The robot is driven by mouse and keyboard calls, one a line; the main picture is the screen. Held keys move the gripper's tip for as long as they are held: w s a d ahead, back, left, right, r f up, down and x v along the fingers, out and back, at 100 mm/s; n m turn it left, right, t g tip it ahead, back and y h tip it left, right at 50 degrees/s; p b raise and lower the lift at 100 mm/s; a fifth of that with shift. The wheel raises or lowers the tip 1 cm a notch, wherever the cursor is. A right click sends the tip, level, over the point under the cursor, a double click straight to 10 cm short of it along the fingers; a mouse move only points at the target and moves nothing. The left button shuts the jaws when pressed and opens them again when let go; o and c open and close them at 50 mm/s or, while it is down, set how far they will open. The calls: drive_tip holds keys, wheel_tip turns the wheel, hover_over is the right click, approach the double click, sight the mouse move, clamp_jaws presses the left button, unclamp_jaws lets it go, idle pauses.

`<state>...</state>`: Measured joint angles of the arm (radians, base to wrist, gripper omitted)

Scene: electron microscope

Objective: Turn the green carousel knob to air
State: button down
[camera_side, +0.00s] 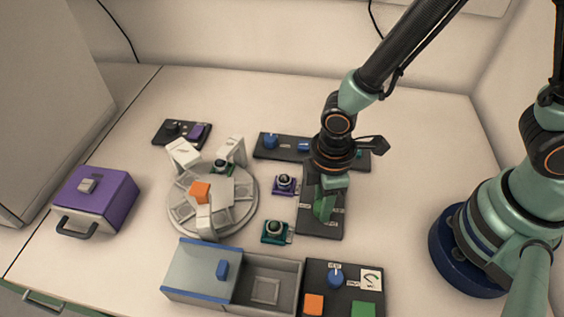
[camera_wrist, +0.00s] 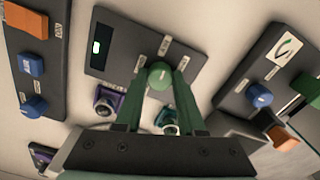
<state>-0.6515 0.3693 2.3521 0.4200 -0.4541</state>
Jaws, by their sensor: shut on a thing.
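The green carousel knob (camera_wrist: 160,75) sits on a dark panel (camera_wrist: 124,48) with a small lit green display. In the wrist view my gripper (camera_wrist: 161,80) reaches down to it, with the two green fingers shut on its sides. In the side view my gripper (camera_side: 323,207) points down at the same dark panel (camera_side: 318,228), and the fingers hide the knob. Two small white labels (camera_wrist: 165,45) stand beside the knob, too small to read. A faint mark shows on the knob's top, but I cannot tell which label it points to.
A round white carousel (camera_side: 247,207) with an orange-topped piece stands left of my gripper. Small purple (camera_side: 284,185) and teal (camera_side: 275,231) holders lie between. A blue-edged box (camera_side: 200,272) and a button panel (camera_side: 345,292) are in front. A purple box (camera_side: 105,196) is far left.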

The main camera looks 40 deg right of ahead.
drive_tip(key=shift+n, duration=1.3)
drive_tip(key=c, duration=0.5)
unclamp_jaws()
wheel_tip(320, 180, up, 12)
drive_tip(key=shift+r, duration=0.1)
drive_tip(key=w+d+r+m+t, duration=0.2)
drive_tip(key=d+r+m, duration=0.3)
drive_tip(key=d+m, duration=0.2)
drive_tip(key=w+d+r+m+t, duration=0.2)
drive_tip(key=d+r+m, duration=0.4)
drive_tip(key=d, duration=0.5)
drive_tip(key=shift+w+d+r+m+t, duration=0.15)
drive_tip(key=shift+w+m+t, duration=0.15)
drive_tip(key=shift+m+t, duration=0.65)
